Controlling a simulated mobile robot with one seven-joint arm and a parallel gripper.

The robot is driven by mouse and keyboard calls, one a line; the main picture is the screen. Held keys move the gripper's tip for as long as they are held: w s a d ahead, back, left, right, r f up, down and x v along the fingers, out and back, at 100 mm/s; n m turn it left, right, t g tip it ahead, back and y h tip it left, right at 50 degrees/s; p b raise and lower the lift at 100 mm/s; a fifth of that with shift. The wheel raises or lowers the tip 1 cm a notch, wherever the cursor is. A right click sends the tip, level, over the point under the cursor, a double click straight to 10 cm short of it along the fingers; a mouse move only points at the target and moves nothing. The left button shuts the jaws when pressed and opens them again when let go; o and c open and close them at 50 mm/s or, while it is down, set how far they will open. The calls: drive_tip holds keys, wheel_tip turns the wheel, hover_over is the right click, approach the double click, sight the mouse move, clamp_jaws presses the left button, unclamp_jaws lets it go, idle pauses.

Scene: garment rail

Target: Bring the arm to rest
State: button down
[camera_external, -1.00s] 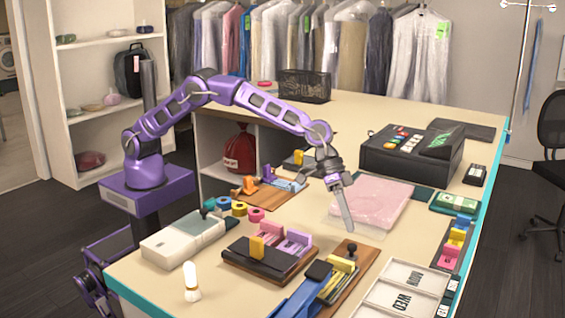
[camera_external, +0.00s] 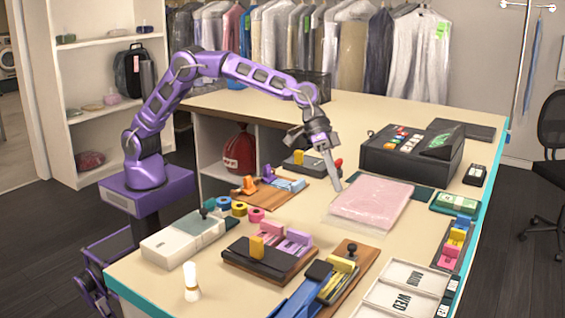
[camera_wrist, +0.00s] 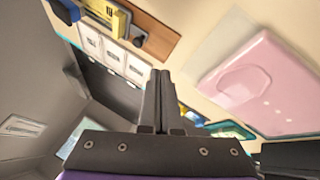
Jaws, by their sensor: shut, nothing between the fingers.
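My purple arm reaches over the counter from the left in the external view. My gripper (camera_external: 336,186) is shut and empty, its fingers pointing down just behind and left of the pink folded garment in clear wrap (camera_external: 374,203). The fingers look a little above the counter; the exact gap is hard to tell. In the wrist view the closed fingers (camera_wrist: 161,75) show at the middle, and the pink garment (camera_wrist: 250,85) lies to their right.
A dark cash register (camera_external: 410,153) stands behind the garment. A wooden board with clips (camera_external: 270,190), a black tray with pink and purple blocks (camera_external: 270,257) and white day trays (camera_external: 400,298) crowd the counter (camera_external: 225,102). The back of the counter is mostly clear.

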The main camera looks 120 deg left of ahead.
drive_tip(key=s+a+r+m+t+b, duration=0.15)
drive_tip(key=r+m+t, duration=0.3)
drive_tip(key=r, duration=0.85)
drive_tip(key=s+a+r+m+t+b, duration=0.1)
drive_tip(key=s+a+r+m+t, duration=0.15)
drive_tip(key=r+m, duration=0.65)
drive_tip(key=s+d+r+m+t+y+b, duration=0.15)
drive_tip(key=s+d+r+m+t, duration=0.3)
drive_tip(key=d+r+m, duration=0.85)
drive_tip(key=s+d+f+n+g+y, duration=0.1)
drive_tip(key=s+d+f+n+g, duration=0.2)
drive_tip(key=f, duration=0.4)
drive_tip(key=s+d+f+n+g+y, duration=0.1)
drive_tip(key=s+d+f+n+g, duration=0.1)
drive_tip(key=s+d+f, duration=0.3)
drive_tip(key=s+a+f+n+g+p, duration=0.2)
drive_tip(key=s+a+f+n, duration=0.1)
drive_tip(key=s, duration=0.6)
drive_tip(key=s+a+f+n+g+p, duration=0.2)
drive_tip(key=s+a+f+n+p, duration=0.1)
drive_tip(key=s+f+n, duration=0.3)
drive_tip(key=s+a+f+n+g+p, duration=0.3)
drive_tip(key=s+n, duration=0.5)
drive_tip(key=s, duration=0.6)
drive_tip(key=shift+a+f+h, duration=0.35)
drive_tip(key=shift+a+f, duration=0.55)
drive_tip(key=shift+a, duration=0.35)
